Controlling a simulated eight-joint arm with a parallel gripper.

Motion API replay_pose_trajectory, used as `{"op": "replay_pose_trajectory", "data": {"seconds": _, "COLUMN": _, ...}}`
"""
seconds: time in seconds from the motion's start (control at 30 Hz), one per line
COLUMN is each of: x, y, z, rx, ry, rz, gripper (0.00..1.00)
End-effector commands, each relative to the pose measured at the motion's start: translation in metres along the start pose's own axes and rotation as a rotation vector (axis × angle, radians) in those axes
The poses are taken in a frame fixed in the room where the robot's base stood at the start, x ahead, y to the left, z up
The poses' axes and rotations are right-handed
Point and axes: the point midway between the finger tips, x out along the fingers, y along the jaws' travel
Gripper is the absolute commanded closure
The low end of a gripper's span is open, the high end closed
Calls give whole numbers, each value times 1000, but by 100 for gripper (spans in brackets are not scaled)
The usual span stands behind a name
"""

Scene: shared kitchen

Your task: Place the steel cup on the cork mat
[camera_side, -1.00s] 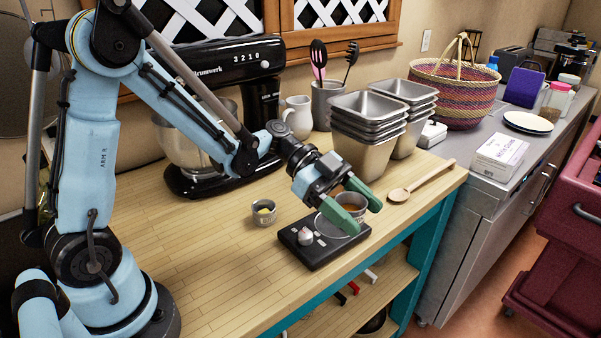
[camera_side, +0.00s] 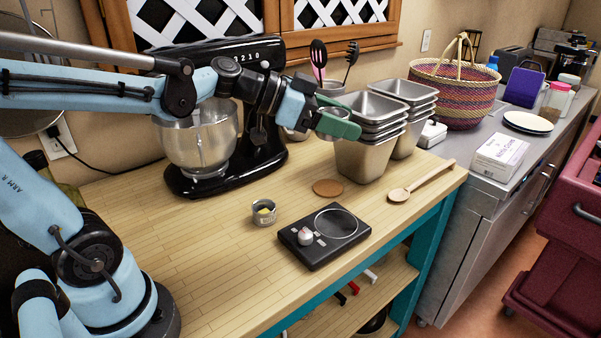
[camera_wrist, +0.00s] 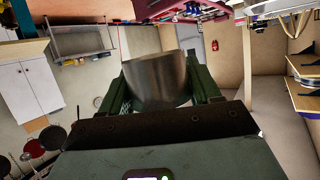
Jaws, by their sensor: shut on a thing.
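The steel cup (camera_wrist: 155,80) is held between the two green fingers of my gripper (camera_wrist: 158,92) in the wrist view. In the side view my gripper (camera_side: 338,122) is high above the worktop, in front of the stacked steel pans, and its fingers mostly hide the cup. The cork mat (camera_side: 328,187) is a small brown disc lying flat and bare on the wooden worktop, below my gripper in the picture and behind the black scale.
The black scale (camera_side: 325,236) has a small pinkish-white object (camera_side: 305,237) on its left side. A small grey cup with yellow contents (camera_side: 264,212) stands left of it. Stacked steel pans (camera_side: 366,135), a mixer (camera_side: 225,120) and a wooden spoon (camera_side: 420,182) are around the mat.

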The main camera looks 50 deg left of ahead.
Motion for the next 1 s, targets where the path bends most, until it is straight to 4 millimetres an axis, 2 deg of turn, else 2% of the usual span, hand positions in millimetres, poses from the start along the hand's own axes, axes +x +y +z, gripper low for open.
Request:
{"op": "replay_pose_trajectory", "data": {"seconds": 0.2, "x": -34, "y": -17, "z": -17, "rx": -72, "ry": -7, "rz": -175, "gripper": 76}}
{"op": "replay_pose_trajectory", "data": {"seconds": 0.33, "x": -48, "y": -23, "z": -22, "rx": -98, "ry": -11, "rz": -239, "gripper": 76}}
{"op": "replay_pose_trajectory", "data": {"seconds": 0.47, "x": -52, "y": -25, "z": -24, "rx": -109, "ry": -12, "rz": -262, "gripper": 76}}
{"op": "replay_pose_trajectory", "data": {"seconds": 0.57, "x": -47, "y": -24, "z": -22, "rx": -99, "ry": -11, "rz": -240, "gripper": 76}}
{"op": "replay_pose_trajectory", "data": {"seconds": 0.67, "x": -32, "y": -19, "z": -16, "rx": -74, "ry": -9, "rz": -177, "gripper": 76}}
{"op": "replay_pose_trajectory", "data": {"seconds": 1.0, "x": 24, "y": 17, "z": 16, "rx": 59, "ry": 7, "rz": 146, "gripper": 76}}
